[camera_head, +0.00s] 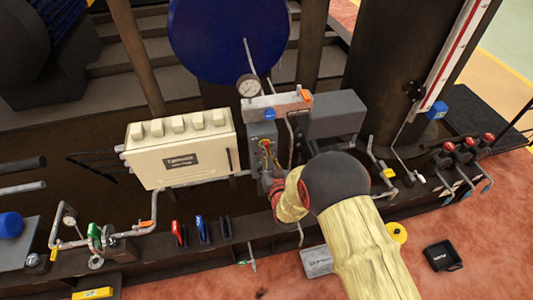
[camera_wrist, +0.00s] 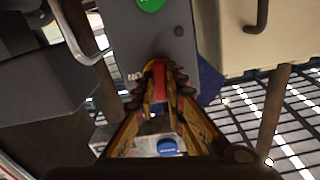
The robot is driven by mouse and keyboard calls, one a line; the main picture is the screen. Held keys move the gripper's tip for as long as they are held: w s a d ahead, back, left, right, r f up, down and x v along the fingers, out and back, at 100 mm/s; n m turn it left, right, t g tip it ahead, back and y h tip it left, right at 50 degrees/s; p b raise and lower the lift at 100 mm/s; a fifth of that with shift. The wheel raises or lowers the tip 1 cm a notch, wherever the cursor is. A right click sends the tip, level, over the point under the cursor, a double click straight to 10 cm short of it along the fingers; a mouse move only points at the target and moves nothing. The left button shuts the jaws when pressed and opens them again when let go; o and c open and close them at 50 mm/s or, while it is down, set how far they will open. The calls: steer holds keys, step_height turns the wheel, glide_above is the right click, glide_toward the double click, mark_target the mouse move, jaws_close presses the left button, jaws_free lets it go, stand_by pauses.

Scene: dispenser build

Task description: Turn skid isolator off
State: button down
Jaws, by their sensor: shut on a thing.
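The skid isolator is a red handle on a yellow base (camera_wrist: 158,68), on the front of a grey box (camera_wrist: 148,32). In the head view the grey box (camera_head: 262,131) stands right of the cream cabinet, and a little of the red and yellow switch (camera_head: 265,145) shows above my gripper. My gripper (camera_wrist: 161,90) is shut on the red handle, one finger on each side of it. In the head view my gripper (camera_head: 271,180) is partly hidden by my own wrist. The handle's exact angle is hard to tell.
The cream cabinet (camera_head: 180,148) stands close on the left. A pressure gauge (camera_head: 249,86) and pipes are above the grey box. A green round button (camera_wrist: 151,3) is near the switch. Red-topped valves (camera_head: 467,146) stand at the right.

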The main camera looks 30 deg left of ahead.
steer(key=shift+f+n+b, duration=0.15)
steer(key=shift+n+b, duration=0.2)
steer(key=shift+n, duration=0.55)
steer(key=c, duration=2)
jaws_free()
steer(key=shift+o, duration=0.8)
steer(key=shift+s+d, duration=0.1)
steer(key=v, duration=1.1)
steer(key=shift+s+d, duration=0.2)
steer(key=shift+s, duration=0.1)
